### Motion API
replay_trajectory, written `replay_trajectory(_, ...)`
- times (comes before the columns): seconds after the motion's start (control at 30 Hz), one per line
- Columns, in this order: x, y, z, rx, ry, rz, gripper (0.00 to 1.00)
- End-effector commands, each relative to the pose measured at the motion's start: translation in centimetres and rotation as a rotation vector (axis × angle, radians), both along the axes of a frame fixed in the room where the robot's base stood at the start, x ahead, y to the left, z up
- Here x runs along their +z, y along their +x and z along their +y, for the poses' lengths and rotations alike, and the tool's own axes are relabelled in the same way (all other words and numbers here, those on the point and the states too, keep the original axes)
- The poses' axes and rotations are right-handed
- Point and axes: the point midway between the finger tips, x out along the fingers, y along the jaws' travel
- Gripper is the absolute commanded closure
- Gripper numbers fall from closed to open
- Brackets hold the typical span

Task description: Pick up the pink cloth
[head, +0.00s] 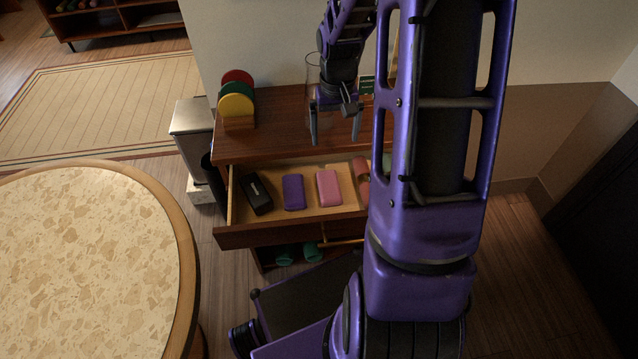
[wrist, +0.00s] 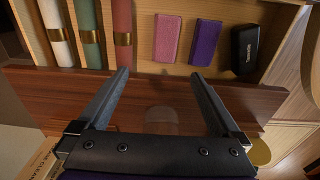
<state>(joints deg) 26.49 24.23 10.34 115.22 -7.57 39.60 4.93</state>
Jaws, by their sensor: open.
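The pink cloth (head: 328,188) is a flat folded rectangle lying in the open drawer (head: 262,236). It also shows in the wrist view (wrist: 168,37), between a purple cloth (wrist: 206,42) and a rolled red-pink napkin (wrist: 122,32) with a gold ring. My gripper (head: 335,139) is open and empty above the wooden cabinet top, behind the drawer in the head view. In the wrist view its fingertips (wrist: 159,74) point toward the drawer, with the pink cloth beyond them and apart from them. Nothing covers the pink cloth.
A black case (head: 256,194) lies left of the purple cloth. Rolled green (wrist: 86,34) and white (wrist: 56,32) napkins share the drawer. A stand of coloured discs (head: 237,100) stands on the cabinet top (head: 280,130). A round table (head: 95,260) is at left.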

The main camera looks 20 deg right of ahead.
Motion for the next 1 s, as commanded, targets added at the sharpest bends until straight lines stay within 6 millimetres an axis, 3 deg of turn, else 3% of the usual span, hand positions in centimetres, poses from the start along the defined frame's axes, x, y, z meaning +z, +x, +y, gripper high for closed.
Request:
replay_trajectory(0.17, -1.7, -0.8, 0.6, 0.004, 0.022, 0.029, 0.0)
replay_trajectory(0.6, -10.8, -0.7, 0.7, 0.005, 0.02, 0.026, 0.0)
replay_trajectory(1.0, -14.6, -0.4, 0.9, 0.005, 0.019, 0.025, 0.0)
